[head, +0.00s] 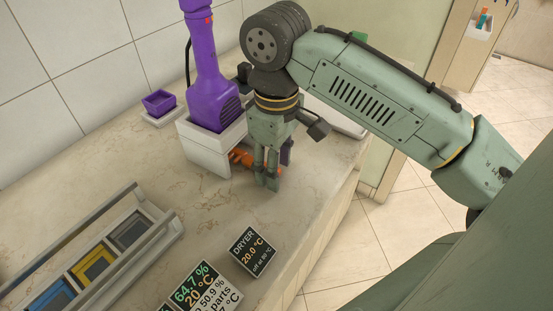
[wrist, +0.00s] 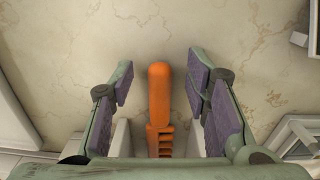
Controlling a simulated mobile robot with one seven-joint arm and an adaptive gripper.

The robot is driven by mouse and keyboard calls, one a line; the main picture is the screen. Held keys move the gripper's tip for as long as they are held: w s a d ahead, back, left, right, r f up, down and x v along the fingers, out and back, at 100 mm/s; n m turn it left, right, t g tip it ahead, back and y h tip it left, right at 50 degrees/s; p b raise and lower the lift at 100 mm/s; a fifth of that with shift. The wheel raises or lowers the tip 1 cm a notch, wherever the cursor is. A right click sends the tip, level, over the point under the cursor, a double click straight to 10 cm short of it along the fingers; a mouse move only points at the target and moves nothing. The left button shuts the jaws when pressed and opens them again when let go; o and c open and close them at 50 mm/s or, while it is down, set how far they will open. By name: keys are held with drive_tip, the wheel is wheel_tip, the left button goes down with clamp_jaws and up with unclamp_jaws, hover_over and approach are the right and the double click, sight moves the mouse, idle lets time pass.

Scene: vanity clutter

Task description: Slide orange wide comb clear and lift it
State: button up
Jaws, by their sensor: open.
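The orange wide comb (head: 240,158) lies low beside the white holder, partly hidden behind my gripper in the head view. In the wrist view the orange comb (wrist: 159,92) shows its rounded handle end and part of its teeth, between my fingers. My gripper (wrist: 160,80) is open, with one purple-padded finger on each side of the comb and a gap on both sides. In the head view my gripper (head: 267,180) points down close to the counter. The comb's far toothed end is hidden in the wrist view.
A purple hair dryer (head: 209,85) stands in the white holder (head: 205,155), right by my gripper. A small purple cup (head: 159,102) sits further left. A rack (head: 95,255) with coloured compartments and dark display signs (head: 253,251) occupy the front. The marble counter (head: 190,195) between is clear.

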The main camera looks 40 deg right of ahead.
drive_tip(key=shift+c, duration=0.5)
clamp_jaws()
drive_tip(key=shift+s, duration=0.1)
